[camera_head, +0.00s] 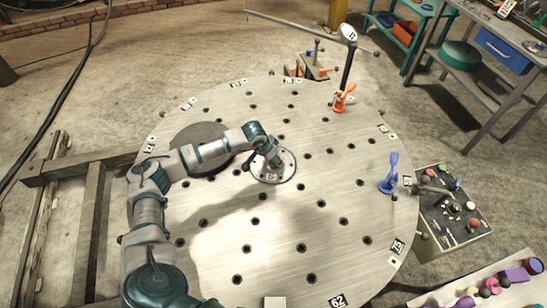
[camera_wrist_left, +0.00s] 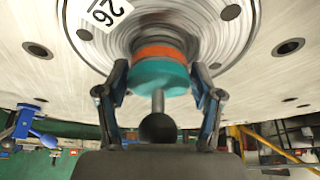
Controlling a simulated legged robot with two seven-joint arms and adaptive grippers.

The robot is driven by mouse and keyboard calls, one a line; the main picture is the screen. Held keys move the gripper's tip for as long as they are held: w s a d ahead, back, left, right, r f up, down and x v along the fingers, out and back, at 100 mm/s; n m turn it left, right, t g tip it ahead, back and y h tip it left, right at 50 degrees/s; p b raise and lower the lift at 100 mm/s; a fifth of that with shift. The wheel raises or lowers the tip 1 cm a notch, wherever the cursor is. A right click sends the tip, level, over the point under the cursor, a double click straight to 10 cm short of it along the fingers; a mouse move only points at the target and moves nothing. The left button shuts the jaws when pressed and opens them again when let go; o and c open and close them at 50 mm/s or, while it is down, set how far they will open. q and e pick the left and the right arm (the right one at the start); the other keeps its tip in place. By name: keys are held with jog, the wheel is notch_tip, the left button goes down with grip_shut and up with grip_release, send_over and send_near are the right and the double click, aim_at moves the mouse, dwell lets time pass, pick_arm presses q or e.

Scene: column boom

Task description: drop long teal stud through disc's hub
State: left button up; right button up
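The big round metal disc (camera_head: 300,215) lies flat, with many dark holes. Its hub (camera_head: 287,172) is a round plate at the middle, and ringed metal of the hub (camera_wrist_left: 215,45) fills the top of the left wrist view. The teal stud (camera_wrist_left: 160,78) is at the hub's centre, with an orange band (camera_wrist_left: 158,50) beyond it and a grey stem and dark ball (camera_wrist_left: 157,128) towards my wrist. How deep it sits is hidden. My left gripper (camera_head: 274,160) is over the hub. Its fingers (camera_wrist_left: 160,75) are spread on both sides of the stud, with small gaps. My right gripper is out of view.
A dark round plate (camera_head: 201,146) lies by my left arm. An orange clamp (camera_head: 343,98) and a blue clamp (camera_head: 389,175) stand on the disc's right side. A control box (camera_head: 452,208) stands at the right.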

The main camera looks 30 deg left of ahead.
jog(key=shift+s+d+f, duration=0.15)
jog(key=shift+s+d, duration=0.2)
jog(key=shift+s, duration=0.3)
pick_arm(q)
jog(key=shift+r+p, duration=1.95)
jog(key=shift+r, duration=1.8)
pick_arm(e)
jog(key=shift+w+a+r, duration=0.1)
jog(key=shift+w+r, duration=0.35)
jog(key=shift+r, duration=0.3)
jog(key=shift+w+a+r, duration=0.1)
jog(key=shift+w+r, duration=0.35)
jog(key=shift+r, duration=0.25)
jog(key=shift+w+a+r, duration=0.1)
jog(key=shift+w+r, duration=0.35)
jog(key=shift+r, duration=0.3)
pick_arm(q)
jog(key=shift+d, duration=0.1)
jog(key=o, duration=0.6)
jog(key=v, duration=1.1)
jog(key=shift+s+r, duration=0.15)
jog(key=shift+r, duration=0.25)
